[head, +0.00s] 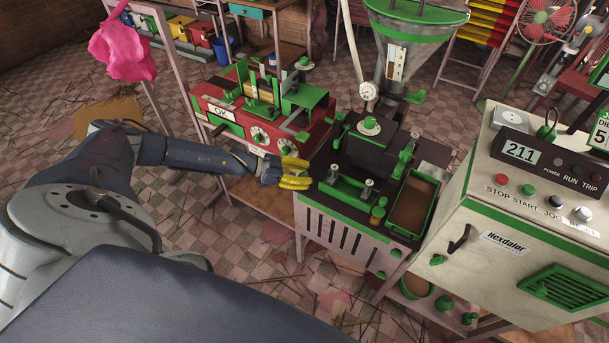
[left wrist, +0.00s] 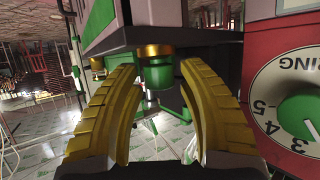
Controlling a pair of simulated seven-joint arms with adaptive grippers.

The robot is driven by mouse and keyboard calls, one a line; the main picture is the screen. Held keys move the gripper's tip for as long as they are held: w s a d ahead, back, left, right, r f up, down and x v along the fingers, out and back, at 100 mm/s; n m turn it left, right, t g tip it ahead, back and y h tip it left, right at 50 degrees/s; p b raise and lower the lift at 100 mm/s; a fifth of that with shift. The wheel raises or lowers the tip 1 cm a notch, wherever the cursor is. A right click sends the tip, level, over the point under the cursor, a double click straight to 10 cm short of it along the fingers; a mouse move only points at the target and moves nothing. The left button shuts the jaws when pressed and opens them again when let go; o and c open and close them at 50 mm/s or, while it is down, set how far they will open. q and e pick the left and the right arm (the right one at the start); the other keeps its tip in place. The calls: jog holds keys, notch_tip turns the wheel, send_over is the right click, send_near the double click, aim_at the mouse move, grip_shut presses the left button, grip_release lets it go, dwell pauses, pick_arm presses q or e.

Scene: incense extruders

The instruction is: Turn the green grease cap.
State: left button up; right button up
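The green grease cap (left wrist: 158,77) shows in the left wrist view just beyond my fingertips, below a brass collar (left wrist: 154,51) on the dark edge of a machine. My left gripper (left wrist: 160,90) has two curved yellow fingers, spread apart, one on each side of the cap in the picture. I cannot tell whether either finger touches it. In the head view my left gripper (head: 294,174) is between the red machine (head: 262,125) and the dark extruder (head: 375,160). I cannot make out the cap there. My right gripper is not in view.
A second brass fitting (left wrist: 97,65) sits left of the cap. A large white dial with a green knob (left wrist: 302,112) is close on the right. In the head view a cream control cabinet (head: 530,210) stands right of the extruder, and a pink cloth (head: 122,50) hangs at upper left.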

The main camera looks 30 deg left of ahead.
pick_arm(q)
jog(key=shift+o, duration=0.7)
jog(key=shift+s+a, duration=0.1)
jog(key=shift+s+a, duration=0.1)
jog(key=shift+a, duration=0.1)
jog(key=v, duration=1.1)
jog(key=shift+r, duration=0.25)
jog(key=shift+s+a, duration=0.1)
